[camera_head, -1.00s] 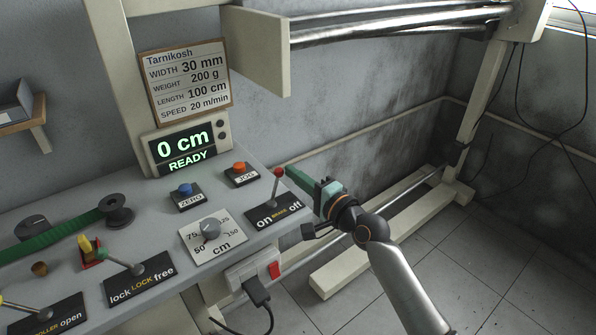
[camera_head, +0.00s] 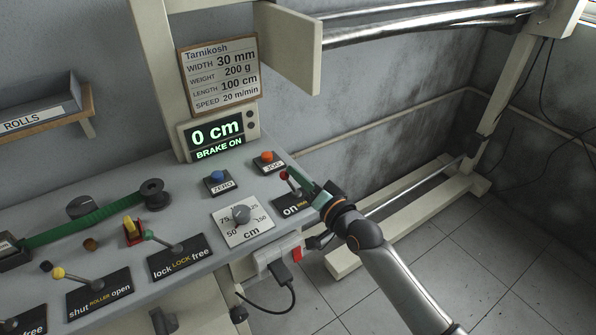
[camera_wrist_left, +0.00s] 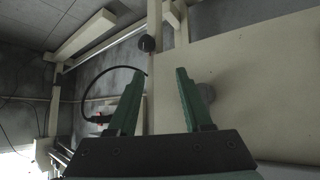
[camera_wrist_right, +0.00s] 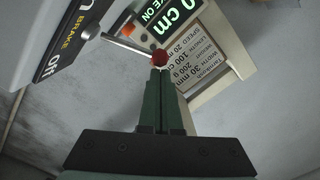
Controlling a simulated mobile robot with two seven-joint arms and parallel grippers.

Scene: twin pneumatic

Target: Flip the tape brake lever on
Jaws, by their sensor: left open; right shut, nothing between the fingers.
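The tape brake lever has a red knob (camera_head: 284,175) and a thin metal stem on a black plate (camera_head: 291,207). It leans left, toward the "on" word. "Off" is hidden behind my right gripper (camera_head: 308,190). The right wrist view shows the red knob (camera_wrist_right: 160,57) just beyond the tips of my shut right gripper (camera_wrist_right: 160,74); whether they touch I cannot tell. The display (camera_head: 216,136) reads "0 cm" and "BRAKE ON". My left gripper (camera_wrist_left: 160,75) is open and empty in the left wrist view; I cannot make it out in the head view.
Left of the brake are the length dial (camera_head: 241,214), the blue ZERO button (camera_head: 217,176) and the orange JOG button (camera_head: 267,157). The lock lever (camera_head: 150,235), roller lever (camera_head: 59,273) and green tape (camera_head: 90,222) lie further left. Open floor is at the right.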

